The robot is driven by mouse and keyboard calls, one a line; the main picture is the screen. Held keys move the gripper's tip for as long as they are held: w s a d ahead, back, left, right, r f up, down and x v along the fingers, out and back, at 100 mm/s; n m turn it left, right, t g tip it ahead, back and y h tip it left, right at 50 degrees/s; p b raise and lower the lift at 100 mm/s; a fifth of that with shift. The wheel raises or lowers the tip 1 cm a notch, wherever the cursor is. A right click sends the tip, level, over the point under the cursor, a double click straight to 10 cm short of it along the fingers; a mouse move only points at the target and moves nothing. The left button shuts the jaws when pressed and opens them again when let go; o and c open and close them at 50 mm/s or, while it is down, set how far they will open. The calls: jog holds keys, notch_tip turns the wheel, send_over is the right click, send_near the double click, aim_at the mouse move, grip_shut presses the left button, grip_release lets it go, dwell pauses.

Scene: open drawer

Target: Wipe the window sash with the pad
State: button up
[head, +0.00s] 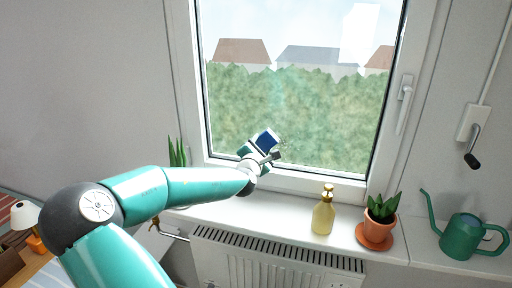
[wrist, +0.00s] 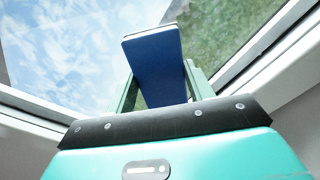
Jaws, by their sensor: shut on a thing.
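The window sash (head: 190,100) has a white frame around a glass pane (head: 300,110) and a white handle (head: 403,98) on its right side. The blue pad (head: 267,139) is in my gripper (head: 262,147), in front of the lower left part of the pane. In the wrist view the blue pad (wrist: 156,68) with its pale top edge stands up between the green fingers of my gripper (wrist: 160,90). The gripper is shut on it. I cannot tell whether the pad touches the glass.
On the sill (head: 285,212) stand a yellow bottle (head: 323,214) and a potted plant (head: 380,215). A green watering can (head: 463,237) is at the right. Another plant (head: 177,153) is at the left. A radiator (head: 270,268) is below the sill.

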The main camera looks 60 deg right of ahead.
aim_at(297, 146)
jog(key=shift+s+d, duration=0.35)
jog(key=shift+s, duration=1.55)
jog(key=shift+s+d, duration=0.3)
jog(key=shift+s, duration=1.55)
jog(key=shift+s+d, duration=0.35)
jog(key=shift+s, duration=1.55)
jog(key=shift+c, duration=0.3)
jog(key=shift+s+a, duration=0.2)
jog(key=shift+a, duration=1.3)
jog(key=shift+s+a, duration=0.2)
jog(key=shift+a, duration=1.25)
jog(key=shift+a, duration=0.1)
jog(key=shift+s+a, duration=0.15)
jog(key=shift+a, duration=0.55)
jog(key=shift+s+a, duration=0.1)
jog(key=shift+a, duration=0.55)
jog(key=shift+w, duration=0.1)
